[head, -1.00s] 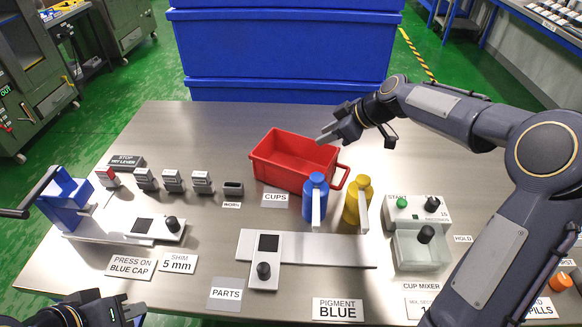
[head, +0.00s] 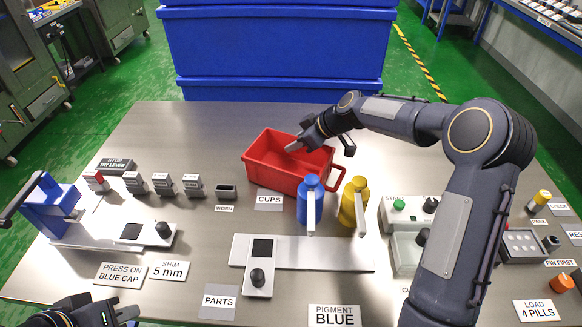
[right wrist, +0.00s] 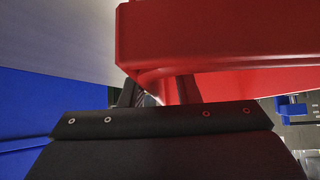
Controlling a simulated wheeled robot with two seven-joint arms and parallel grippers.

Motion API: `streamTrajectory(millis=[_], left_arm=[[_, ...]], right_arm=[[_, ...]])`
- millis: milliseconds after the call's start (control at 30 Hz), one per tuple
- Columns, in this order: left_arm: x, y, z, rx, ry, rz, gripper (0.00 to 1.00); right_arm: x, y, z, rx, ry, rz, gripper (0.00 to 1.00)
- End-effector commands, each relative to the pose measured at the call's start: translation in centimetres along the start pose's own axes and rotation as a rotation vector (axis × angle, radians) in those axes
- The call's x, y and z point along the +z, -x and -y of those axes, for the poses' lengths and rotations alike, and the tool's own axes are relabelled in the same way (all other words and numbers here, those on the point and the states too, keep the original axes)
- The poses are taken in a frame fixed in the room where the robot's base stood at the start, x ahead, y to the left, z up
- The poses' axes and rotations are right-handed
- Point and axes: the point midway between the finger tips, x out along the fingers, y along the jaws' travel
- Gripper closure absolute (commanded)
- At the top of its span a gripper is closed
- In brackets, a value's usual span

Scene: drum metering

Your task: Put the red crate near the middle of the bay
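The red crate (head: 272,175) is an open box standing upright on the steel table, behind the blue bottle and the yellow bottle. A handle shows at its right end. My right gripper (head: 294,145) is at the crate's far right rim, with a light fingertip over the inside. In the right wrist view the red crate (right wrist: 220,40) fills the upper right. My right gripper's dark fingers (right wrist: 155,92) are apart near its wall, and I see no clear grip. My left gripper (head: 128,312) is at the bottom left edge, mostly cut off, away from the crate. I cannot identify a marked bay.
The blue bottle (head: 310,203) and yellow bottle (head: 354,205) stand close in front of the crate. A CUPS label (head: 269,200) lies at its front left. Small blocks stand to the left. Blue bins (head: 280,45) are behind the table. Bare table lies left of and behind the crate.

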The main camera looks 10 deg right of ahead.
Motion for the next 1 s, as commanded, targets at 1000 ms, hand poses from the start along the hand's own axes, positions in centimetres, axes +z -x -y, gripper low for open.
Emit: streamTrajectory(millis=[1000], left_arm=[[-0.01, 0.03, -0.01, 0.0, 0.0, 0.0, 1.0]], right_arm=[[-0.94, 0.85, -0.03, 0.002, 0.001, -0.004, 1.0]])
